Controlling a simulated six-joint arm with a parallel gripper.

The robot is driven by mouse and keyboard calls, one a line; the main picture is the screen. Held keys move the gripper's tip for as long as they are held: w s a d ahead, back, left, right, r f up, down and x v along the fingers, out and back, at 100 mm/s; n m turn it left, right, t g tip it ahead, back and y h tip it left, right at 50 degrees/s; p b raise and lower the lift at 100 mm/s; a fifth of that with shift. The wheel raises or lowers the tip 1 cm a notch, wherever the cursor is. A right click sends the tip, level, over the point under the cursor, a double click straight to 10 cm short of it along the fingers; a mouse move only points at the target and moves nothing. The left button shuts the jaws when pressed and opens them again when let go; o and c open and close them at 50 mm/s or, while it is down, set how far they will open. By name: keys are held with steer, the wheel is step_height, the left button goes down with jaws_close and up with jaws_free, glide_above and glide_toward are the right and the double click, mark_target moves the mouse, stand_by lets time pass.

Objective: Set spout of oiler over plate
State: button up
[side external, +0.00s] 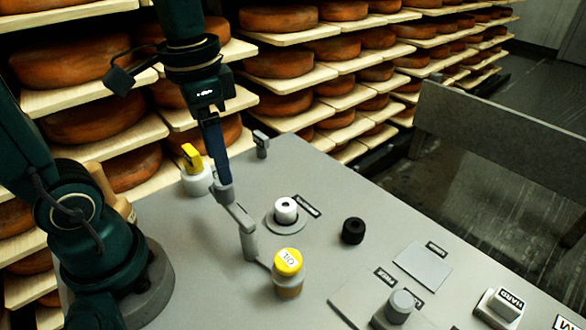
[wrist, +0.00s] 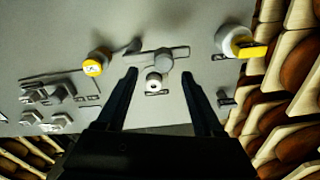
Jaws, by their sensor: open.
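The oiler (side external: 288,283) stands upright on the grey bench, with a yellow cap marked OIL and a short grey spout (side external: 263,264) pointing left. In the wrist view the oiler (wrist: 95,66) is left of my fingers, its spout (wrist: 130,46) pointing right. A flat square plate (side external: 422,264) lies on the bench at right; a round plate (side external: 284,223) sits under a white holed cylinder (side external: 286,206). I cannot tell which is the task's plate. My gripper (side external: 222,188) is open and empty above the bench, left of the oiler; in the wrist view (wrist: 160,74) its fingers are spread.
A grey post with a crossbar (side external: 238,216) stands between my gripper and the oiler. A yellow-handled white part (side external: 194,175) is behind my gripper. A black knob (side external: 353,230) and grey fixtures (side external: 400,305) are to the right. Shelves of cheese wheels (side external: 290,62) rise behind.

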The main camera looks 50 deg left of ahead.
mark_target(230, 201)
steer(key=shift+w+a+f+g, duration=0.25)
steer(key=shift+f+g, duration=0.05)
steer(key=shift+f, duration=0.05)
steer(key=shift+a+f, duration=0.1)
steer(key=shift+f, duration=2.7)
jaws_close()
